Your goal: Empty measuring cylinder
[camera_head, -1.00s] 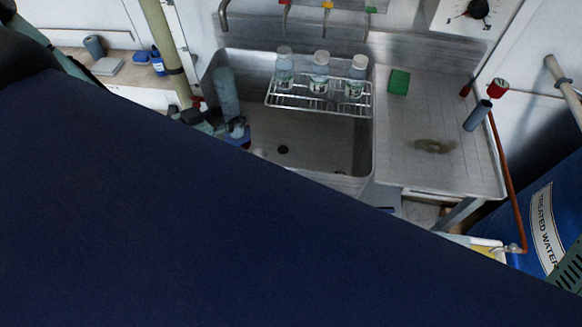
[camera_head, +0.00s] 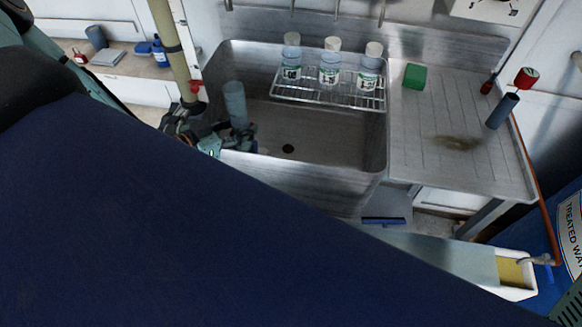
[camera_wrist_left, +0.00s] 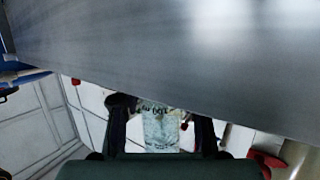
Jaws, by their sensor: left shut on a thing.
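The measuring cylinder (camera_head: 235,100) is a clear, bluish tube at the left side of the steel sink (camera_head: 335,150). It stands close to upright in the head view, and its lower part is hidden by my left gripper (camera_head: 229,138). In the left wrist view, my left gripper (camera_wrist_left: 161,132) has its two dark fingers on either side of the clear, printed cylinder (camera_wrist_left: 160,128) and is shut on it. I cannot tell whether liquid is inside. My right gripper is not in view.
Three capped bottles (camera_head: 330,62) stand on a wire rack (camera_head: 325,92) across the sink's back. A green sponge (camera_head: 414,77) and a dark cylinder (camera_head: 502,111) are on the drainboard (camera_head: 420,120). A pale pipe (camera_head: 168,50) rises left of the sink. The sink floor is clear.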

